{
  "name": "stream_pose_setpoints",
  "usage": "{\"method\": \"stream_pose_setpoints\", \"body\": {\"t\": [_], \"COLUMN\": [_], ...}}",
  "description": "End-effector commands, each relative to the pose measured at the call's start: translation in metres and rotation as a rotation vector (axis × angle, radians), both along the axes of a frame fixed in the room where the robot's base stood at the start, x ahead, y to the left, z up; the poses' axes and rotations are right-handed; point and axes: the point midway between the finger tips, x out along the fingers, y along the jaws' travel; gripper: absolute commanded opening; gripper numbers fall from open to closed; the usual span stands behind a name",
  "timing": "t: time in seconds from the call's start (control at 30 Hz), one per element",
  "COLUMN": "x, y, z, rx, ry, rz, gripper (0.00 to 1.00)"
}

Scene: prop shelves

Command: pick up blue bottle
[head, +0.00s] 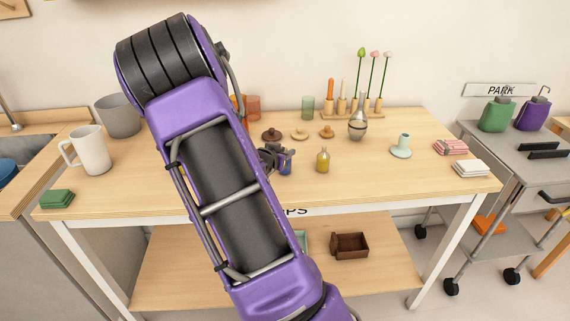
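The small blue bottle (286,162) stands on the wooden table, right of my purple arm in the head view. My gripper (277,157) is dark and small here, right beside the bottle and partly in front of it. Part of the gripper is hidden behind my arm. I cannot tell whether the fingers touch the bottle or stand open around it.
A yellow bottle (323,160) stands just right of the blue one. Behind are brown lids (300,133), a silver flask (358,125) and a green glass (308,107). The table front near the yellow bottle is clear.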

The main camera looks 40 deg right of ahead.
Motion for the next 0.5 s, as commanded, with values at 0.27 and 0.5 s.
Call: {"method": "stream_pose_setpoints", "body": {"t": [0.27,0.5], "x": [-0.0004,-0.0011], "y": [0.0009,0.0017], "z": [-0.0015,-0.0032], "rx": [0.003,0.006], "ry": [0.004,0.006], "rz": [0.001,0.001], "gripper": [0.0,0.0]}}
